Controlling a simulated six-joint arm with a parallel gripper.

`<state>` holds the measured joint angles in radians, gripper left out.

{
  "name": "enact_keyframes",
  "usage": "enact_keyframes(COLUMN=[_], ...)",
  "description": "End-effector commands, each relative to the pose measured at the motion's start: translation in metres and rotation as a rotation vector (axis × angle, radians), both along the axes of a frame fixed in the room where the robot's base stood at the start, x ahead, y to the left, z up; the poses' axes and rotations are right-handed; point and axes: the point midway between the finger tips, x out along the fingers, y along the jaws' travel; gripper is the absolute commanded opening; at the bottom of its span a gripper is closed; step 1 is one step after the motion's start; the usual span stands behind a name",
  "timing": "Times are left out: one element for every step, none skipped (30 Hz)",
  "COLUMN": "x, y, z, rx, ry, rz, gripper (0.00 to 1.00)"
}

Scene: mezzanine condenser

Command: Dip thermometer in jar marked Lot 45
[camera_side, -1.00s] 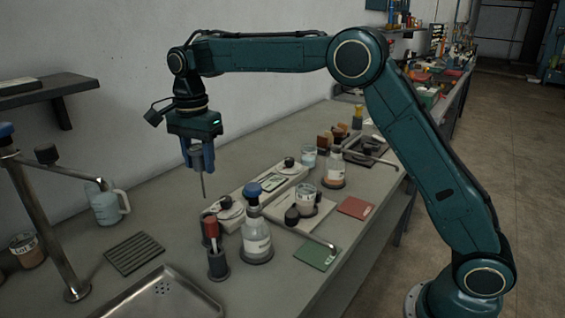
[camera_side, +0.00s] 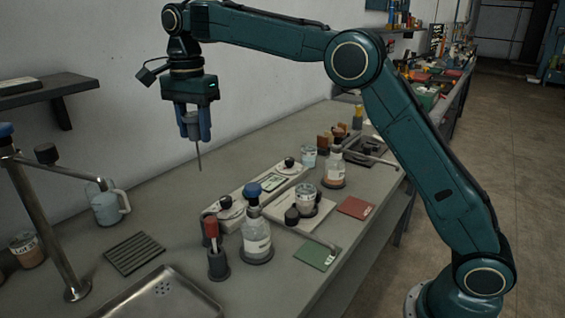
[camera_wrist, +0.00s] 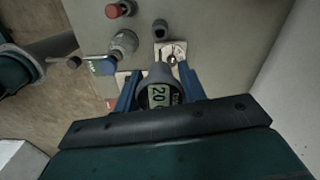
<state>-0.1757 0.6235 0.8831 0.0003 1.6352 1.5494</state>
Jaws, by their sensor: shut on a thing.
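My gripper (camera_side: 193,124) is shut on the thermometer (camera_side: 198,155), whose thin metal probe points straight down. The probe tip is in the air above the bench. In the wrist view the thermometer's round head (camera_wrist: 158,94) sits between the blue fingers and its display seems to read 20. A labelled jar (camera_side: 27,250) with brownish contents stands at the far left; its label is too small to read surely. Another labelled glass jar (camera_side: 308,198) stands right of the blue-capped bottle, and a small jar (camera_side: 308,158) stands behind it. Which one is marked Lot 45 cannot be read.
A blue-capped bottle (camera_side: 256,235) and a red-topped tool in a dark holder (camera_side: 217,258) stand in front. A sink (camera_side: 165,293), tall tap (camera_side: 40,220), ribbed mat (camera_side: 134,252) and jug (camera_side: 108,207) are left.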

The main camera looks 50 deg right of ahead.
Motion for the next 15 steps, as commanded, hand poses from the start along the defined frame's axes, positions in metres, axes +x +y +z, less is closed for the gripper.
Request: enact_keyframes(x=[0.000, 0.000, 0.000, 0.000, 0.000, 0.000, 0.000, 0.000, 0.000, 0.000, 0.000, -0.001, -0.001, -0.001, -0.002], y=[0.000, 0.000, 0.000, 0.000, 0.000, 0.000, 0.000, 0.000, -0.001, -0.002, -0.003, -0.006, -0.008, -0.011, -0.016], z=[0.000, 0.000, 0.000, 0.000, 0.000, 0.000, 0.000, 0.000, 0.000, 0.000, 0.000, -0.001, -0.001, -0.001, -0.002], rx=[0.000, 0.000, 0.000, 0.000, 0.000, 0.000, 0.000, 0.000, 0.000, 0.000, 0.000, 0.000, 0.000, 0.000, 0.000], ry=[-0.001, -0.001, -0.001, -0.001, -0.001, -0.001, -0.001, -0.001, -0.001, -0.001, -0.001, -0.001, 0.000, 0.000, 0.000], rz=[0.000, 0.000, 0.000, 0.000, 0.000, 0.000, 0.000, -0.001, -0.002, -0.004, -0.006, -0.010, -0.015, -0.020, -0.029], gripper=[0.16, 0.16, 0.16, 0.16, 0.16, 0.16, 0.16, 0.16, 0.16, 0.16, 0.16, 0.16, 0.16, 0.16, 0.16])
